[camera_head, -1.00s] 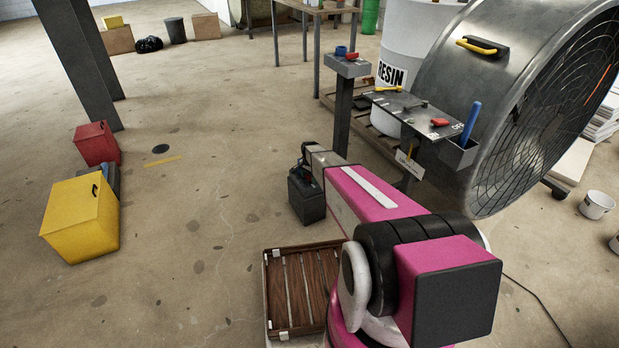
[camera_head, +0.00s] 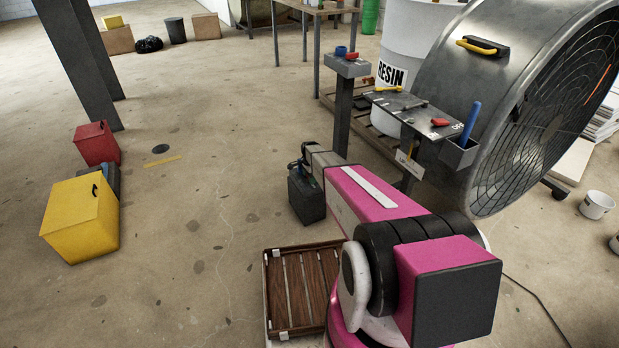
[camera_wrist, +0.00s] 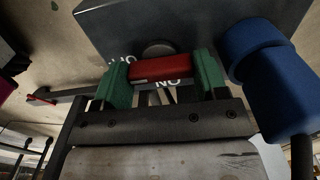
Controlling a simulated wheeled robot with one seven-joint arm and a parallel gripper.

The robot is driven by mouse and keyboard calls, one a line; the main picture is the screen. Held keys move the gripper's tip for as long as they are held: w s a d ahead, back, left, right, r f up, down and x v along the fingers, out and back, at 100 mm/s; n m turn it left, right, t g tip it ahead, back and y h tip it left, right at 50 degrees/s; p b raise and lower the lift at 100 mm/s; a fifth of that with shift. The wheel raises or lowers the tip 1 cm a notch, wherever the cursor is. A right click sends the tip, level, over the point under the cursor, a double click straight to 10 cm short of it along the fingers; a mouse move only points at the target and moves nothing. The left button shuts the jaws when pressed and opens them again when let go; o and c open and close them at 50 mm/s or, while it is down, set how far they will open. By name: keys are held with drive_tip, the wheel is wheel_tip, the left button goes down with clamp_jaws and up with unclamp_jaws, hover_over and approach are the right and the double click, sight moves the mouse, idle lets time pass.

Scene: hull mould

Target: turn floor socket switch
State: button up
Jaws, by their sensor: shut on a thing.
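In the wrist view, the red switch lever (camera_wrist: 160,68) sits between the two green fingers of my gripper (camera_wrist: 161,80), which is shut on it. The lever lies nearly level in that picture, on a dark grey socket box (camera_wrist: 205,25). An upside-down ON label shows just below the lever, and a partly covered OFF label shows to its left. A blue plug-like part (camera_wrist: 275,80) stands right of the right finger, apart from it. In the head view, my fingers and the lever cannot be made out beyond my pink arm.
A slatted wooden crate (camera_head: 268,303) lies near my arm's base. A large fan (camera_head: 440,90) and a small tool table (camera_head: 385,100) stand to the right, with a grey post (camera_head: 343,115) beside them.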

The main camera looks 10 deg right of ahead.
drive_tip(key=o, duration=0.9)
drive_tip(key=shift+o, duration=0.2)
wheel_tip(320, 180, up, 11)
drive_tip(key=shift+s, duration=0.1)
drive_tip(key=s+r+n, duration=0.5)
drive_tip(key=s, duration=0.7)
drive_tip(key=s+r+n, duration=0.4)
drive_tip(key=s+r, duration=0.2)
drive_tip(key=s, duration=0.7)
drive_tip(key=s+r+n, duration=0.5)
drive_tip(key=s, duration=0.7)
drive_tip(key=shift+s+r+n, duration=0.15)
drive_tip(key=shift+r+n, duration=0.15)
drive_tip(key=shift+r, duration=0.05)
